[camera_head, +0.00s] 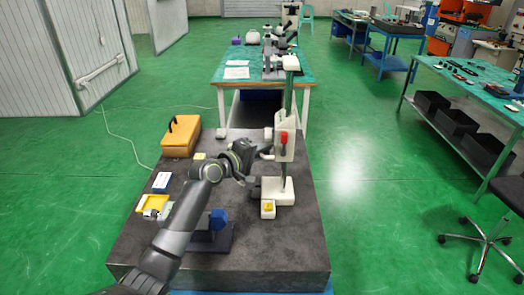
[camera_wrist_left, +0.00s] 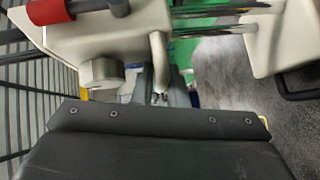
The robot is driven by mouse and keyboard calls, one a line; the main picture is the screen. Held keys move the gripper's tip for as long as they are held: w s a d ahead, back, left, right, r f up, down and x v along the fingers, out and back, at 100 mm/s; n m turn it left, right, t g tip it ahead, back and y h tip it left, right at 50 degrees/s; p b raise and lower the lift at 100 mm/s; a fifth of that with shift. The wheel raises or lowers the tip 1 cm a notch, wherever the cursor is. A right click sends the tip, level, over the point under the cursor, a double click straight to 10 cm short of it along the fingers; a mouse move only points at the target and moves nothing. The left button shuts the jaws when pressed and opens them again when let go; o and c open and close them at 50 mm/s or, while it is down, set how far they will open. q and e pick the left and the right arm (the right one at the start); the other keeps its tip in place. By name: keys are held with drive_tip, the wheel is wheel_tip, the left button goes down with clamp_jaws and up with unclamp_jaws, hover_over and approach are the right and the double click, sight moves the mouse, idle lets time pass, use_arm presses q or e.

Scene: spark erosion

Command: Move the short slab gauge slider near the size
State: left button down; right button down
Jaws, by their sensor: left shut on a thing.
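The slab gauge has a white base (camera_head: 280,190) and a metal column with a white top cap (camera_head: 291,63). Its white slider (camera_head: 283,152) sits partway up the column and carries a red handle (camera_head: 284,138). In the left wrist view the white slider body (camera_wrist_left: 125,38) and red handle (camera_wrist_left: 48,12) are very close. My left gripper (camera_head: 266,151) is at the left side of the slider, shut on it, apparently on a small projecting part. The exact contact is hidden; the dark gripper body fills the lower wrist view. The size marking cannot be made out. My right gripper is not in view.
The gauge stands on a dark stone slab (camera_head: 270,250). A yellow case (camera_head: 181,136), a yellow tray (camera_head: 152,203) and a blue-and-dark fixture (camera_head: 218,218) are to the left. A small white block with a yellow top (camera_head: 268,208) is in front of the base. A green bench (camera_head: 240,62) stands behind.

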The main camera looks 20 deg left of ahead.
use_arm(q)
wheel_tip(320, 180, down, 5)
drive_tip(key=shift+f+b, duration=0.15)
drive_tip(key=shift+b, duration=1.1)
drive_tip(key=c, duration=1.5)
unclamp_jaws()
drive_tip(key=shift+r, duration=0.2)
drive_tip(key=b+v, duration=0.2)
drive_tip(key=v, duration=1.5)
drive_tip(key=shift+s+a, duration=0.15)
drive_tip(key=shift+a, duration=0.05)
drive_tip(key=shift+r, duration=0.15)
